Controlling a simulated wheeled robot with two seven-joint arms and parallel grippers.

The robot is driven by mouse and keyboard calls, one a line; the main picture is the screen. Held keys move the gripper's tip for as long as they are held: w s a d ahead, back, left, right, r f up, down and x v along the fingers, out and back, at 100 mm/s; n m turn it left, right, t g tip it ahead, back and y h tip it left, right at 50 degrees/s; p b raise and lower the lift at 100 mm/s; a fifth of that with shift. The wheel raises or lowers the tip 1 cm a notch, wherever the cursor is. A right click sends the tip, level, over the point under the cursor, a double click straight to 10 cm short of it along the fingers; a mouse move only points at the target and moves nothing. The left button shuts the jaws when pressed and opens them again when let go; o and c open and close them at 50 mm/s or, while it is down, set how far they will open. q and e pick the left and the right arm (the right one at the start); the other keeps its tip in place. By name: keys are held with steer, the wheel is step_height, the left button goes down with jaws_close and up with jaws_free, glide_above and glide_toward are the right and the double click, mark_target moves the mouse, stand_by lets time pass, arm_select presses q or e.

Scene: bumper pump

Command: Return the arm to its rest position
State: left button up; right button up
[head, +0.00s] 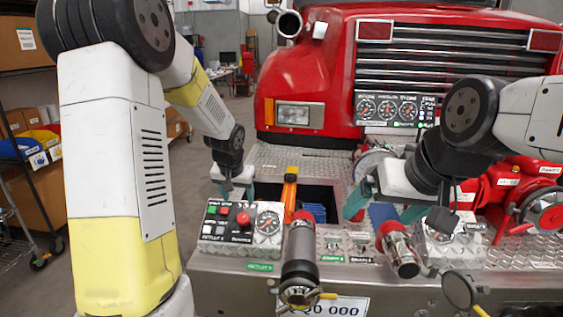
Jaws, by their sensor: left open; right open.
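My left gripper (236,193) hangs above the back of a control box (212,236) with a red button, coloured buttons and a gauge on the bumper. Its teal fingers are spread, with nothing seen between them. My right gripper (380,212) is over the bumper deck, right of the recessed opening. Its teal fingers are apart, and a dark blue patch (383,214) shows behind and between them. I cannot tell whether either gripper touches anything. My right forearm hides part of the red pump and valve area.
The red fire truck (322,68) stands behind. An orange-handled lever (290,190) rises between the grippers. Metal hose fittings (300,262) and (400,250) stick out at the front. Red pump piping (506,190) is at the right. Shelves with boxes (30,140) stand at the left.

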arm_select(q)
steer(key=s+d+r+h, duration=0.1)
steer(key=s+r, duration=1.1)
steer(key=s, duration=0.1)
steer(key=s+d+r+t+h, duration=0.1)
steer(key=s+d+r, duration=0.2)
steer(key=s, duration=1.1)
steer(key=shift+s+n+h, duration=0.15)
steer(key=shift+n+h, duration=0.15)
steer(key=shift+r, duration=0.1)
stand_by(1.7)
